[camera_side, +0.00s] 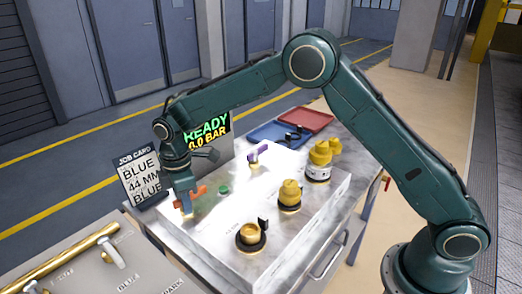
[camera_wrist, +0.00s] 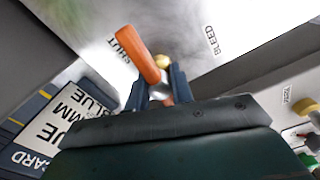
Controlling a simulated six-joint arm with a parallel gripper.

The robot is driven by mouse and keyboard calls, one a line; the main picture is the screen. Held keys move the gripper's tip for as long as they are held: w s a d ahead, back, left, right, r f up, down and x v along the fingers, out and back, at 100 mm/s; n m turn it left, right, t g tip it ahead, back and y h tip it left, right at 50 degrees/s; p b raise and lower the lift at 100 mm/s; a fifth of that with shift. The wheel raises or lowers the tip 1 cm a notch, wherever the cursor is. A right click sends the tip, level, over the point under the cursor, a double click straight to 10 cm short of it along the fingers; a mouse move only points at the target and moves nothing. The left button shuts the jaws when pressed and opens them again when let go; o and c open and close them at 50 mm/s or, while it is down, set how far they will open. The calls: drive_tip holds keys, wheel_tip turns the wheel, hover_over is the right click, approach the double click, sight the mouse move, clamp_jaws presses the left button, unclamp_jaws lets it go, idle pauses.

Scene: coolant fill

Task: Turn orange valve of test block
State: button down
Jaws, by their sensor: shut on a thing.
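The orange valve handle (camera_wrist: 143,53) is a bar on the test block (camera_side: 225,225), with a brass-coloured round part (camera_wrist: 162,62) beside it. In the wrist view its free end lies close to the printed word SHUT, and the word BLEED is off to the right. My gripper (camera_wrist: 162,88) is shut on the orange handle, one dark finger on each side. In the side view, my gripper (camera_side: 184,202) points down at the block's left corner, and a piece of the orange handle (camera_side: 199,190) shows beside the fingers. The fingers hide part of it.
A green button (camera_side: 223,190) sits close right of my gripper. A purple handle (camera_side: 256,152) and yellow caps (camera_side: 290,192) stand farther right. A display reading READY 0.0 BAR (camera_side: 206,130) and a job card (camera_side: 140,178) stand behind. A brass bar (camera_side: 60,262) lies front left.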

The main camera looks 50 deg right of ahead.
drive_tip(key=shift+n, duration=0.6)
drive_tip(key=c, duration=1.2)
unclamp_jaws()
drive_tip(key=shift+r, duration=0.15)
wheel_tip(320, 180, up, 14)
drive_tip(key=shift+f, duration=0.2)
drive_tip(key=shift+r, duration=0.1)
